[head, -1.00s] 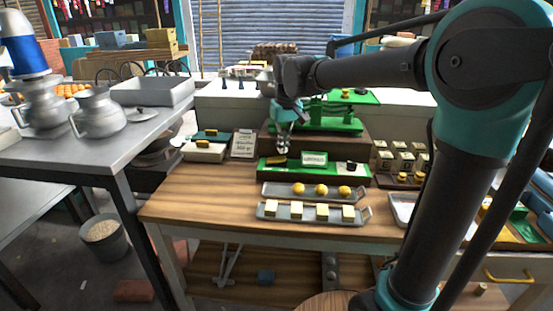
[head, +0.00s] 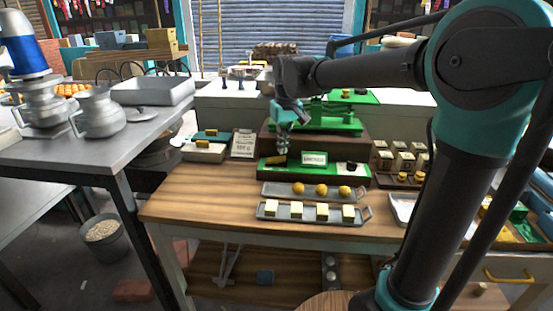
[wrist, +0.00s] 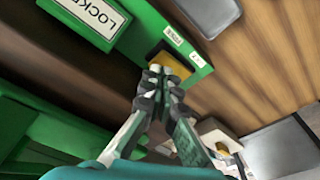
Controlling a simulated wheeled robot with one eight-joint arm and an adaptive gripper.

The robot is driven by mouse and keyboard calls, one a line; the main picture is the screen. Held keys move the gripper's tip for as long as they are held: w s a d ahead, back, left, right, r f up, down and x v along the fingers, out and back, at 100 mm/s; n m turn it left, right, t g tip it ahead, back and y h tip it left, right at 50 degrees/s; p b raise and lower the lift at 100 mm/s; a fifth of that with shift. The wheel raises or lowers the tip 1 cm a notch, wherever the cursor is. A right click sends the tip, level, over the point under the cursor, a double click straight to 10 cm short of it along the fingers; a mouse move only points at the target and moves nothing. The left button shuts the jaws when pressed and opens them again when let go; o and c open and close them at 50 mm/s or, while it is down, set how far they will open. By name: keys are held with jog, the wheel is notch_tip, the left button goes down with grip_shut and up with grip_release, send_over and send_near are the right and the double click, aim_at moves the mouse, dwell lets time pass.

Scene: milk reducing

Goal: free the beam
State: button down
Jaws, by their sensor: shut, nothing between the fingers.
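A green beam scale (head: 330,116) stands on a brown block at the back of the wooden table. In front of it is a long green box (head: 343,172) with a white sign (head: 314,158); in the wrist view the sign (wrist: 93,17) reads as LOCKED, its end cut off. A yellow piece (head: 277,160) sits near the box's left end. My gripper (head: 282,152) is shut over that end. In the wrist view its fingertips (wrist: 158,72) are at the yellow piece (wrist: 171,64) and partly cover it; I cannot tell whether they touch. Small white labels (wrist: 173,35) lie beside it.
A grey tray with yellow balls (head: 262,190) and a tray with pale blocks (head: 360,218) lie in front. A printed card (head: 243,144) stands left of the box. Small weights (head: 400,160) stand at right. Bare wood (head: 190,205) is free at left.

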aim_at(283, 158)
jog(key=shift+f, duration=1.25)
dwell(1.0)
jog(key=shift+r, duration=3.55)
